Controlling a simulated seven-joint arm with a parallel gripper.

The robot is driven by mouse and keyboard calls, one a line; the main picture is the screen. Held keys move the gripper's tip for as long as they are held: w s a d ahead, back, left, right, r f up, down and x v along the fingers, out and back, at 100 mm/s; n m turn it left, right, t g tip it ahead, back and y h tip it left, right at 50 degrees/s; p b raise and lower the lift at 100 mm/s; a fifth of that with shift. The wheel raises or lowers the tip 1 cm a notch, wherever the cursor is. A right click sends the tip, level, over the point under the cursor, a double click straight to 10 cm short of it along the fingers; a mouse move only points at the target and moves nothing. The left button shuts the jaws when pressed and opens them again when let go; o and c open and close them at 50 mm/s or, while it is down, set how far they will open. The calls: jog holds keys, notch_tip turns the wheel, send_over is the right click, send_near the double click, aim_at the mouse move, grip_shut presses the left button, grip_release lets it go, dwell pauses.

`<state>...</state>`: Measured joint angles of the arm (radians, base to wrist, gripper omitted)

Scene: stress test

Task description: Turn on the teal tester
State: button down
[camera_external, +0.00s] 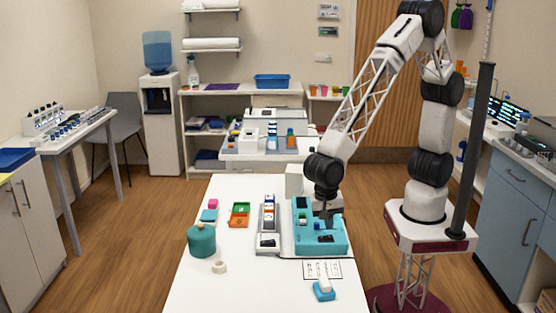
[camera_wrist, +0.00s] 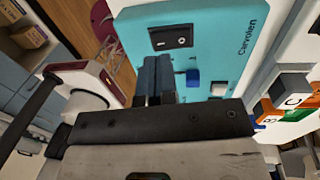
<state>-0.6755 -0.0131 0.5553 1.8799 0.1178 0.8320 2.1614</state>
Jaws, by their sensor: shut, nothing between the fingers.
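The teal tester (camera_external: 339,247) stands at the right side of the white table, with a black switch (camera_external: 325,239) at its near end. In the wrist view the tester's teal face (camera_wrist: 215,30) carries the word "Carvolen", a black rocker switch (camera_wrist: 172,37) with white marks, and a small blue knob (camera_wrist: 193,75). My gripper (camera_external: 327,221) is over the tester, just behind the switch. In the wrist view its fingers (camera_wrist: 156,60) are shut and empty, close below the switch; I cannot tell whether they touch the face. I cannot tell the switch's position.
A grey-white device (camera_external: 268,242) stands close to the tester's left. A teal canister (camera_external: 201,241), a roll of tape (camera_external: 219,267) and small trays lie farther left. A paper sheet (camera_external: 322,269) and a blue-white block (camera_external: 324,290) lie in front. The table's near left is clear.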

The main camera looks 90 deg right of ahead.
aim_at(325, 237)
jog(key=shift+s+f, duration=0.2)
jog(key=shift+f, duration=1.35)
jog(key=shift+s+f+t, duration=0.1)
jog(key=shift+f+t, duration=0.2)
jog(key=shift+w+r, duration=0.25)
jog(key=shift+w, duration=0.55)
jog(key=shift+r, duration=0.15)
notch_tip(325, 237, up, 14)
jog(key=w, duration=0.2)
jog(key=shift+f, duration=0.2)
